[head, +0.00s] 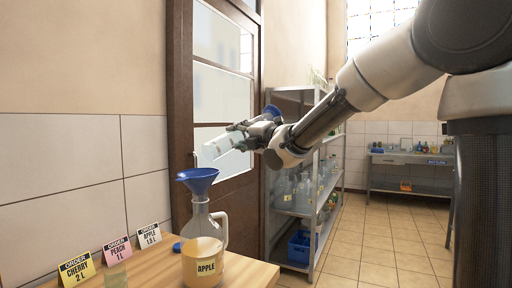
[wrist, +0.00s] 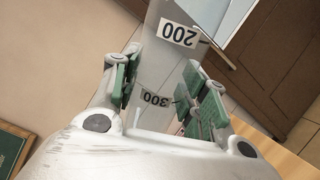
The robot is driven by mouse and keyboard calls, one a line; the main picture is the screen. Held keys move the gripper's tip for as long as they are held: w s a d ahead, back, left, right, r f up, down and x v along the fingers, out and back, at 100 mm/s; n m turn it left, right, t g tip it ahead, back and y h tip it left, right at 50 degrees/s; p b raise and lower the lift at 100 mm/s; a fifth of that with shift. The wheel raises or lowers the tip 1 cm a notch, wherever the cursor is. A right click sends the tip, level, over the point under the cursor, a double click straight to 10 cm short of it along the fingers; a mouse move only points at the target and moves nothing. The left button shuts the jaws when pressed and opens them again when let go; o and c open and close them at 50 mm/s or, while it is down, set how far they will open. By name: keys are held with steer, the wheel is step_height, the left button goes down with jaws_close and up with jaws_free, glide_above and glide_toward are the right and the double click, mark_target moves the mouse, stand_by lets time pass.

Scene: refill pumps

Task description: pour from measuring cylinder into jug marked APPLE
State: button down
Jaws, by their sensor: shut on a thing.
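My gripper (head: 246,132) is shut on the clear measuring cylinder (head: 217,147), which is tilted far over, its free end pointing left and slightly down. In the wrist view the green pads of my gripper (wrist: 157,84) sit on both sides of the cylinder (wrist: 153,70), with labels 200 and 300 showing. I cannot tell how much liquid is in it. The jug marked APPLE (head: 203,262) stands upright on the wooden table with yellowish liquid inside. A blue funnel (head: 198,178) sits in its neck. The cylinder's free end is above the funnel, slightly to its right, and apart from it.
Order cards for cherry (head: 77,270), peach (head: 117,251) and apple (head: 149,236) stand on the wooden table (head: 245,272) left of the jug. A metal shelf (head: 300,212) with glassware stands behind my arm. A brown framed door (head: 180,100) is behind the jug.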

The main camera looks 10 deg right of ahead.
step_height(320, 180, down, 9)
steer(key=w+d+m, duration=0.1)
steer(key=d+m, duration=0.1)
steer(key=m, duration=1.6)
steer(key=shift+w+d+f, duration=0.15)
steer(key=shift+w, duration=0.1)
steer(key=shift+w+d+r+m, duration=0.35)
steer(key=shift+w+d+m, duration=0.1)
steer(key=shift+d+m, duration=0.25)
steer(key=shift+w+d+r+m, duration=0.3)
steer(key=shift+w+d+m, duration=0.1)
steer(key=shift+d+m, duration=0.35)
steer(key=shift+w+d+r+m, duration=0.35)
steer(key=shift+w+d+m, duration=0.1)
steer(key=shift+d+m, duration=0.25)
